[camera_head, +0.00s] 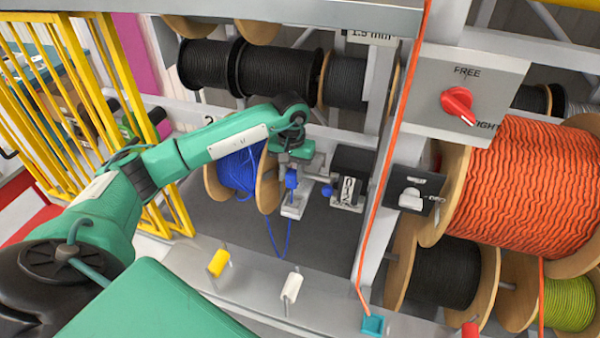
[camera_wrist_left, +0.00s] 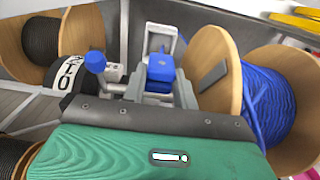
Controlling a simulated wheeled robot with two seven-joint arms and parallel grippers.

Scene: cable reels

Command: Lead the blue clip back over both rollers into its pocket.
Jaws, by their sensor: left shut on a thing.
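The blue clip (camera_head: 291,178) is at the tip of my left gripper (camera_head: 292,166), above a grey metal bracket. In the left wrist view the blue clip (camera_wrist_left: 160,68) sits between the grey fingers of the left gripper (camera_wrist_left: 158,82), which is shut on it. The reel of blue cord (camera_head: 240,170) stands just left of the gripper; it fills the right of the wrist view (camera_wrist_left: 272,100). Blue cord (camera_head: 283,240) hangs slack below the reel towards the front ledge. I cannot make out the two rollers or the clip's pocket. My right gripper is not in view.
A black counter box (camera_head: 350,165) with a blue knob (camera_head: 326,191) stands right of the gripper. Yellow (camera_head: 218,262) and white (camera_head: 291,287) clips sit along the front ledge. An orange cable (camera_head: 391,160) runs down to a teal piece (camera_head: 372,325). Yellow bars (camera_head: 165,190) stand at left.

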